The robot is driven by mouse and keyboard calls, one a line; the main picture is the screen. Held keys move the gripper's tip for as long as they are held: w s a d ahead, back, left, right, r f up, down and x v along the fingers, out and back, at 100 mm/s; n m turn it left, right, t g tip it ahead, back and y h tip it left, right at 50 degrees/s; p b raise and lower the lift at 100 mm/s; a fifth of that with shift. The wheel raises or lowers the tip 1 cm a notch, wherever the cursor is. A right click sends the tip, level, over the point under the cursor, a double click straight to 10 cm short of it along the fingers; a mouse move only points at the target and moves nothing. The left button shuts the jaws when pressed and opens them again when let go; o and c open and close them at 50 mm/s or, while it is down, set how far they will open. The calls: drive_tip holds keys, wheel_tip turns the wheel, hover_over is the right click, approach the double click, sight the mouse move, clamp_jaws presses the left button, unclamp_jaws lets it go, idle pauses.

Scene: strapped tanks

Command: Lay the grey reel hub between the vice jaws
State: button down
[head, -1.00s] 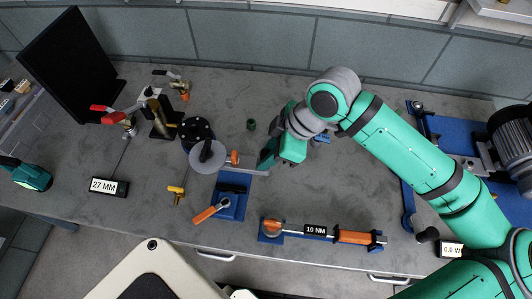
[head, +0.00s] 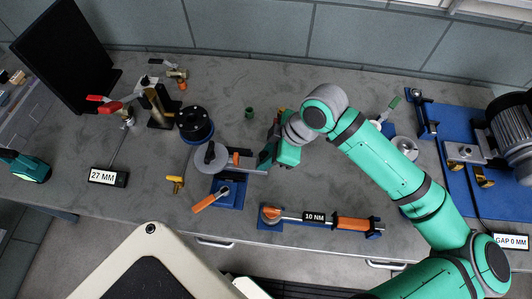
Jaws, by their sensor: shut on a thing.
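The grey reel hub (head: 207,158) appears as a pale grey disc with a dark middle and an orange part to its right. My gripper (head: 265,158) is at the right of it, shut on it by a part that is hard to make out. The small vice (head: 230,192) has a blue base and an orange handle. It stands just below the hub in the head view. The hub overlaps the vice's upper left in the picture; its height above the jaws cannot be told. The jaws are partly hidden.
A black round pot (head: 195,122) stands behind the hub, and a yellow fitting (head: 175,184) lies left of the vice. An orange-handled torque wrench (head: 350,224) lies at the front edge. A clamp stand (head: 157,105) stands back left. Another grey disc (head: 404,149) is beside my arm.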

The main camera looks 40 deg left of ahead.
drive_tip(key=shift+f, duration=0.1)
drive_tip(key=c, duration=1.5)
unclamp_jaws()
drive_tip(key=v, duration=1.1)
drive_tip(key=shift+f, duration=0.1)
drive_tip(key=shift+w+d, duration=0.1)
